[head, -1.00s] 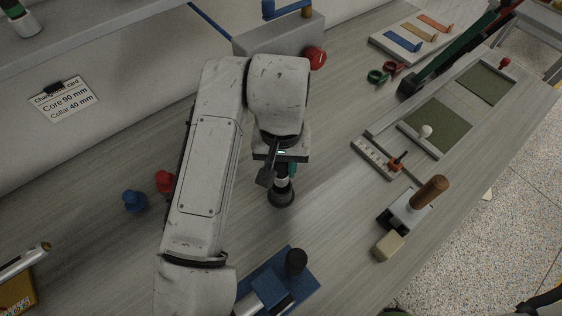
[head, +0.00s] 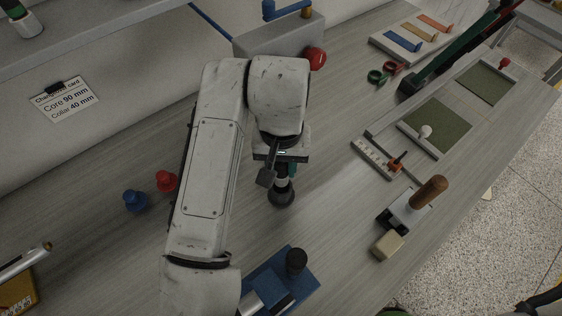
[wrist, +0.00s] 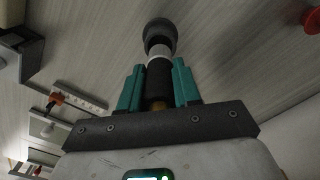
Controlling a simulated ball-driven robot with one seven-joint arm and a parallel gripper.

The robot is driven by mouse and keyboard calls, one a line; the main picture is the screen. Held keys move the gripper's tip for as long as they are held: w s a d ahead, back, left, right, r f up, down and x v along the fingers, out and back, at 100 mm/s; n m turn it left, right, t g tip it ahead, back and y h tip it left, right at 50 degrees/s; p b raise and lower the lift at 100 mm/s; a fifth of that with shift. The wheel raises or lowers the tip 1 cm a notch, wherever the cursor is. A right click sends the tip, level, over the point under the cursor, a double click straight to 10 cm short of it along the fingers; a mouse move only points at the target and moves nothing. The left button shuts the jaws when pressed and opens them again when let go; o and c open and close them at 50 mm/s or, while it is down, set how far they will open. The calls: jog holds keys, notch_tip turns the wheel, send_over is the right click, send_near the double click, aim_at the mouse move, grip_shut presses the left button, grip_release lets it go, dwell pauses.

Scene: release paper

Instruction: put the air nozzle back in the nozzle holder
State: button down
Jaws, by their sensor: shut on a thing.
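My gripper (wrist: 158,85) points down over the middle of the bench, and its teal fingers are shut on a dark cylindrical thing, which appears to be the air nozzle (wrist: 159,76). It has a brass part near the palm, a black body, a pale band and a round dark far end. In the head view the round dark end (head: 281,197) shows just below the fingers. I cannot tell whether it touches the bench or stands in a holder. I cannot single out the nozzle holder for certain.
A blue knob (head: 135,201) and a red knob (head: 166,181) stand left of my arm. A grey box (head: 275,38) with a red button is behind. A blue plate (head: 310,277) lies in front. A wooden-handled tool (head: 428,192) is right. Bench between is clear.

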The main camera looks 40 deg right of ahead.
aim_at(281, 180)
jog(key=shift+f+b, duration=2.25)
jog(key=shift+f, duration=0.8)
jog(key=c, duration=0.7)
grip_release()
notch_tip(281, 180, up, 11)
jog(key=p, duration=0.9)
jog(key=shift+f, duration=0.1)
